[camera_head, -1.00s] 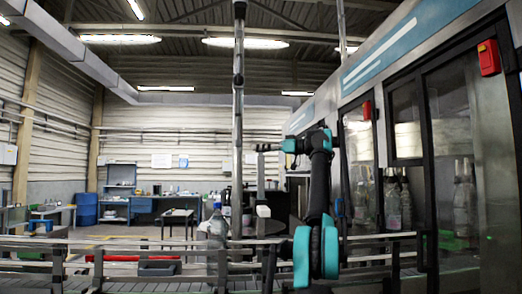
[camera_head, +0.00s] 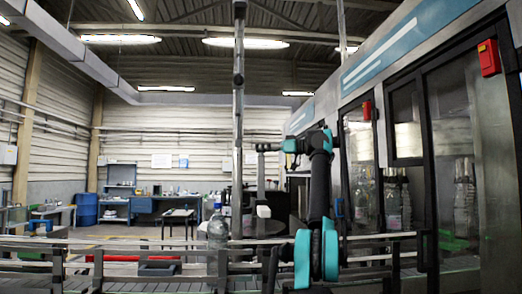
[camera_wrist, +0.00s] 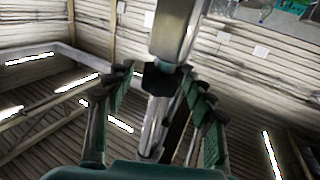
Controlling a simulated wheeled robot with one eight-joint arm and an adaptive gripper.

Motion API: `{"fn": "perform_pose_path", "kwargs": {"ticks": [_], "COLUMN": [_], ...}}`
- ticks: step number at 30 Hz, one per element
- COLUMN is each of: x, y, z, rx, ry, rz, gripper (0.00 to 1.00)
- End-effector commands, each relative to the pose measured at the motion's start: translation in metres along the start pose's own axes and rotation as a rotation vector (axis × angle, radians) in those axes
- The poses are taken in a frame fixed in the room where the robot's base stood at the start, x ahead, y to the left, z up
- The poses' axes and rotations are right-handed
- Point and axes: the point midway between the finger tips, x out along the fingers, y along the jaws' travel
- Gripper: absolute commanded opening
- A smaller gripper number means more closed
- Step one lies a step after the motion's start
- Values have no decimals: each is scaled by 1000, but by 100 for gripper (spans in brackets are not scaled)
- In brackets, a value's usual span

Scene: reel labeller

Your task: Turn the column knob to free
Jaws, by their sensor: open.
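A metal column (camera_head: 238,120) rises upright in the head view, with my gripper (camera_head: 262,147) level beside a shorter post (camera_head: 261,178) to its right. In the wrist view, a dark knob-like part (camera_wrist: 162,78) sits below a shiny metal block (camera_wrist: 174,32), with a metal post (camera_wrist: 154,128) running down from it. My gripper (camera_wrist: 156,72) is open, with one green-padded finger on each side of the dark part. I cannot tell whether either finger touches it. No marking of the knob's setting is readable.
A conveyor with rails (camera_head: 120,246) crosses the front. A clear bottle (camera_head: 217,230) stands on it near the column. A glazed machine (camera_head: 450,150) with bottles inside fills the right. A blue workbench (camera_head: 160,205) is at the back wall.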

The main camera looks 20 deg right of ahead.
Motion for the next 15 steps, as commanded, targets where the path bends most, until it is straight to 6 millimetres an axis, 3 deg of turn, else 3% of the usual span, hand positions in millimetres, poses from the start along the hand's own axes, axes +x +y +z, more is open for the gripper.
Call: {"fn": "perform_pose_path", "kwargs": {"ticks": [7, 15], "x": [-10, -53], "y": [1, 1], "z": [0, 0], "rx": [0, 0], "ry": [0, 0], "rz": [2, 3], "gripper": [54, 54]}}
